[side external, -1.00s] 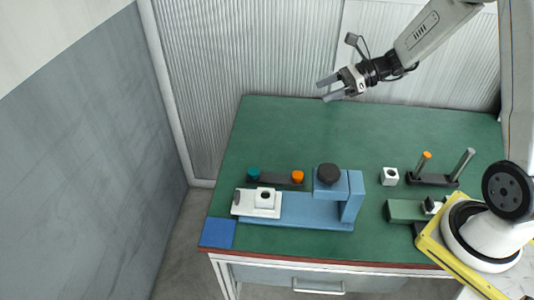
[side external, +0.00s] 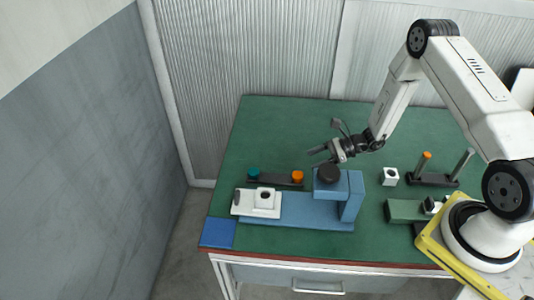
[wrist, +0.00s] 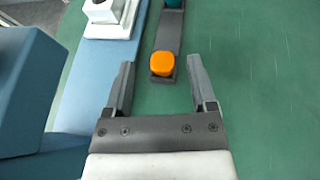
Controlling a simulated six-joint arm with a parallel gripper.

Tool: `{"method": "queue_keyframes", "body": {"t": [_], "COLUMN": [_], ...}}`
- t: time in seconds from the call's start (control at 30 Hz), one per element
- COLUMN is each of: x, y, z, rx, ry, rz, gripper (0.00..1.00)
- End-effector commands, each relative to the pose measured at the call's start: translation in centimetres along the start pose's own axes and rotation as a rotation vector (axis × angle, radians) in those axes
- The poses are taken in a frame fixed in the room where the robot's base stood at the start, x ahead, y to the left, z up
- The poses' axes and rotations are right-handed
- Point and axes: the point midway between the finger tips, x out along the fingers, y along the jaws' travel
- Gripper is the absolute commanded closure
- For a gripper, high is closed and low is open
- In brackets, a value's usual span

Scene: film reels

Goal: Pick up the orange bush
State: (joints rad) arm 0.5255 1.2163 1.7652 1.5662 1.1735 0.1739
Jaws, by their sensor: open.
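The orange bush (side external: 297,176) stands at the right end of a dark bar-shaped holder (side external: 275,179) on the green table. A teal bush (side external: 253,173) stands at the holder's other end. In the wrist view the orange bush (wrist: 163,63) shows ahead of my gripper (wrist: 162,75), roughly midway between its two fingers. My gripper is open and empty.
The back of the table is clear.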

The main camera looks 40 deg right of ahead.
Motion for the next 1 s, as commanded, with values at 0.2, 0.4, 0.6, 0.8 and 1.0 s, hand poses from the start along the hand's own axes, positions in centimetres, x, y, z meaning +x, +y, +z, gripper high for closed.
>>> {"method": "queue_keyframes", "body": {"t": [0.2, 0.4, 0.6, 0.8, 1.0], "x": [1.4, 1.8, 2.2, 3.8, 4.4], "y": [0.0, 0.0, 0.0, 0.0, 0.0], "z": [-3.5, -4.3, -4.3, -4.3, -4.3], "rx": [0.001, -0.001, -0.001, 0.000, -0.001], "ry": [0.000, 0.000, 0.000, 0.000, 0.000], "rz": [0.000, -0.001, 0.000, 0.001, 0.000], "gripper": [0.28, 0.28, 0.28, 0.28, 0.28]}}
